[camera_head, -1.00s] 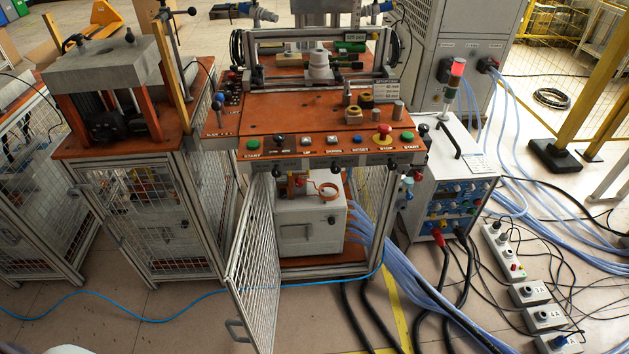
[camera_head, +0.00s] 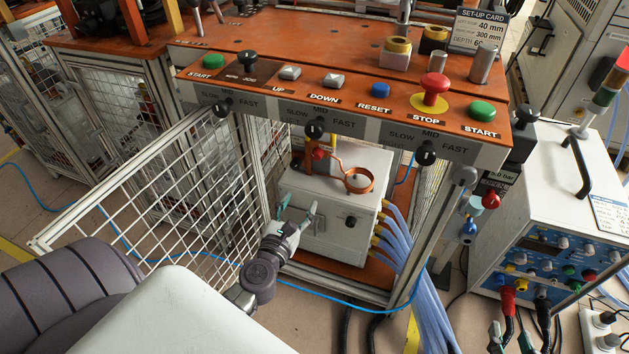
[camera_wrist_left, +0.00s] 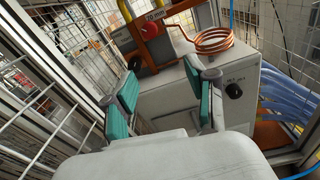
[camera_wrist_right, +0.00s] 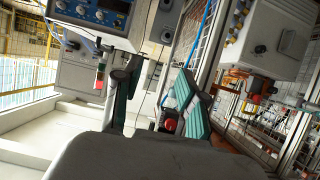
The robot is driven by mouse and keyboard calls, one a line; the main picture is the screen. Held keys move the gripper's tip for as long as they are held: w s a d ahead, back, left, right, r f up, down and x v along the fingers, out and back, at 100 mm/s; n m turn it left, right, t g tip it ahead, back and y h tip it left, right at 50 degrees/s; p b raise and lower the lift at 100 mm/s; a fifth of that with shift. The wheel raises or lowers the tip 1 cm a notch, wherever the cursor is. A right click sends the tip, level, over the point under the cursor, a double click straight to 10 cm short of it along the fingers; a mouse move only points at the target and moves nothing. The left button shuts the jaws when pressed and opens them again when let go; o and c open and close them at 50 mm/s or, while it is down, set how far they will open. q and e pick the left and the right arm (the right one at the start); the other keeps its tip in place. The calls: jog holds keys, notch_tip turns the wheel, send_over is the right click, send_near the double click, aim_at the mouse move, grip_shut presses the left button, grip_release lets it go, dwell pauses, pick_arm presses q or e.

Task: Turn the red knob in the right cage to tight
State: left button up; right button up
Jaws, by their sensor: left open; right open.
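The red knob (camera_head: 318,153) is inside the right cage, on a fitting behind the copper coil (camera_head: 358,180) and above the white box (camera_head: 330,205). In the left wrist view the red knob (camera_wrist_left: 152,29) shows beyond my fingers, under yellow pipes. My left gripper (camera_head: 298,207) is open and empty at the cage opening, in front of the white box. It is below the knob and apart from it; its fingers (camera_wrist_left: 165,88) show teal pads. My right gripper (camera_wrist_right: 157,75) is open and empty, away from the cage opening; in the head view its fingertips seem to show at the lower right edge.
The mesh door (camera_head: 150,200) stands open to the left. The orange control panel (camera_head: 300,50) overhangs the opening, with black speed knobs (camera_head: 315,128) below. A cage post (camera_head: 430,230) and blue hoses (camera_head: 400,240) bound the right side. A power unit (camera_head: 540,220) stands further right.

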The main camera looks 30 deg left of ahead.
pick_arm(q)
jog(key=r+n, duration=0.2)
jog(key=n, duration=0.1)
send_near(315, 157)
jog(key=w, duration=0.2)
jog(key=shift+t+y, duration=0.3)
jog(key=shift+y, duration=0.1)
jog(key=x, duration=0.3)
jog(key=b+x, duration=0.1)
jog(key=x, duration=0.1)
jog(key=shift+w+a+f, duration=0.1)
jog(key=shift+w+f, duration=0.15)
jog(key=shift+f, duration=0.05)
jog(key=shift+w+a, duration=0.15)
jog(key=shift+w, duration=0.35)
pick_arm(e)
jog(key=shift+w+a+r+t+y, duration=0.15)
jog(key=shift+r+t, duration=0.45)
jog(key=shift+r, duration=0.85)
jog(key=shift+w+a+r+t+y, duration=0.2)
jog(key=shift+r+t, duration=0.4)
jog(key=shift+r, duration=0.8)
jog(key=shift+s, duration=0.15)
